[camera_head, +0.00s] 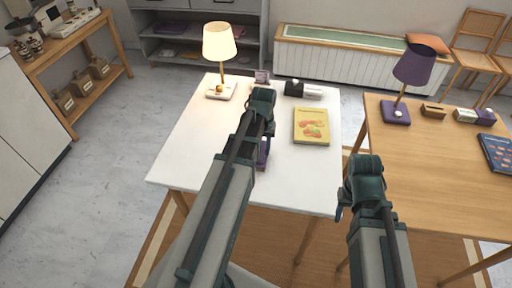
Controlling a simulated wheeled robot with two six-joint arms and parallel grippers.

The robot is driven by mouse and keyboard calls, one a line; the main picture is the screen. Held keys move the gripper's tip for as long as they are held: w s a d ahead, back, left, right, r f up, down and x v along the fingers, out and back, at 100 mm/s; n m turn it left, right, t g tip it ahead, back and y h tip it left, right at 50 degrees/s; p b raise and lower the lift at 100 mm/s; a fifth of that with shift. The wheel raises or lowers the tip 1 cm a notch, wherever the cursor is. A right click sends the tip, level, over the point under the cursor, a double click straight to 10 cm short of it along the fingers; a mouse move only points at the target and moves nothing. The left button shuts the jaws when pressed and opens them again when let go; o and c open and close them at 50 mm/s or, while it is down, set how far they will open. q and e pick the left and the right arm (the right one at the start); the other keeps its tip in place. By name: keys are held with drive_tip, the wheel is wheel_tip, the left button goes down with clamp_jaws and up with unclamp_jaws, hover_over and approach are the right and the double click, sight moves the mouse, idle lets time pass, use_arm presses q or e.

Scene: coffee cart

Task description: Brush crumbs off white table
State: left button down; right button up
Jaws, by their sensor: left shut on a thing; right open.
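The white table (190,160) stands in the middle of the view. Crumbs cannot be made out on it at this size. My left arm reaches over the table, and its gripper (268,132) is mostly hidden by my own wrist. It is shut on a purple thing (263,154), low over the table's middle; the arm covers most of it, so I cannot tell if it is a brush or touches the top. My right gripper (341,212) is open, partly hidden by its wrist, at the gap between the white table and the wooden table.
On the white table are a lit lamp (219,48), a yellow book (311,126), a small grey item (262,77) and a dark box (293,88) with a white label block (313,92). The wooden table (425,170) at right holds a purple lamp (412,65) and blue book (497,152). The white table's front left is clear.

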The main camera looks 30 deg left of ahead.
use_arm(q)
drive_tip(key=shift+w+d, duration=0.1)
drive_tip(key=shift+d, duration=0.35)
drive_tip(key=shift+w+d+f, duration=0.1)
drive_tip(key=shift+w+d, duration=0.15)
drive_tip(key=shift+d, duration=0.75)
drive_tip(key=shift+w+d, duration=0.25)
drive_tip(key=shift+d, duration=0.75)
drive_tip(key=shift+w+d, duration=0.3)
drive_tip(key=shift+d, duration=0.65)
drive_tip(key=shift+w+d, duration=0.3)
drive_tip(key=shift+d, duration=0.65)
wheel_tip(320, 180, up, 6)
drive_tip(key=p, duration=0.6)
